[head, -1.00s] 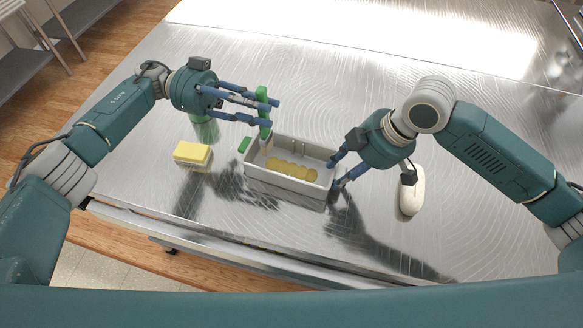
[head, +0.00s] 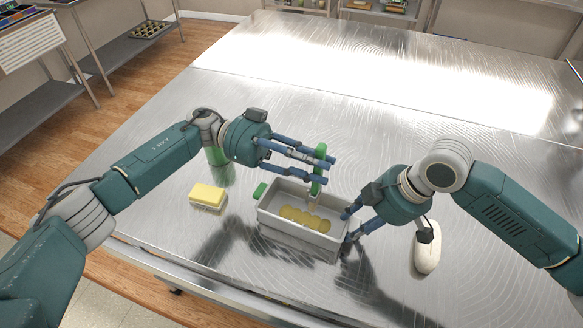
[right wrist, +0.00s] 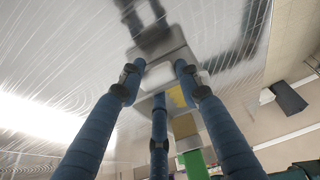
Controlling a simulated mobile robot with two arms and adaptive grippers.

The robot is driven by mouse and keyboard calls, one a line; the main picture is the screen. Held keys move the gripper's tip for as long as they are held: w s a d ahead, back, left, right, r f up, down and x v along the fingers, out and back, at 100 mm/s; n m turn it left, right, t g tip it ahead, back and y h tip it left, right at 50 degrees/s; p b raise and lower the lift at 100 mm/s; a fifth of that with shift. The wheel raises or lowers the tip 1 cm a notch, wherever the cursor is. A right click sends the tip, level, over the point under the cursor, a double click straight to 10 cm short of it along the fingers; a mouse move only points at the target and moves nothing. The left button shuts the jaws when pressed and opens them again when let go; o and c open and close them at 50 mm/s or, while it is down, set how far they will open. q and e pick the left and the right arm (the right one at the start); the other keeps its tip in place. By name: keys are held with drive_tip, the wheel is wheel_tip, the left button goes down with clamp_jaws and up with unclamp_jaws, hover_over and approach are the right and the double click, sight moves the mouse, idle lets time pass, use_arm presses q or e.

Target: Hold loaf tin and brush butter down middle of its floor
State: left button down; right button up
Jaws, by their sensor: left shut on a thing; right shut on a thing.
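The grey loaf tin (head: 285,240) stands on the metal table in the head view. Several yellow butter patches (head: 300,217) form a row along its floor. My left gripper (head: 322,168) is shut on the green-handled brush (head: 320,155), held upright over the right part of the tin. Whether the brush's tip touches the floor is unclear. My right gripper (head: 350,228) is shut on the right end of the tin. In the right wrist view, the tin (right wrist: 165,75) lies between my right fingers, with yellow butter (right wrist: 176,96) showing inside.
A yellow block (head: 208,194) with a pale lower part sits left of the tin. A green translucent container (head: 220,172) stands behind it, partly hidden by my left arm. A small green piece (head: 260,190) is at the tin's left end. A white oval object (head: 427,252) lies right. The far table is clear.

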use_arm(q)
drive_tip(key=x, duration=0.4)
drive_tip(key=shift+s+d+r, duration=0.2)
drive_tip(key=shift+s+r, duration=0.15)
drive_tip(key=shift+w+a+f, duration=0.15)
drive_tip(key=shift+a+f, duration=0.2)
drive_tip(key=shift+f, duration=0.55)
drive_tip(key=shift+w+a+f, duration=0.1)
drive_tip(key=shift+a+f, duration=0.3)
drive_tip(key=shift+f, duration=0.45)
drive_tip(key=shift+w+a+f, duration=0.15)
drive_tip(key=shift+a+f, duration=0.2)
drive_tip(key=shift+f, duration=0.55)
drive_tip(key=shift+f, duration=0.3)
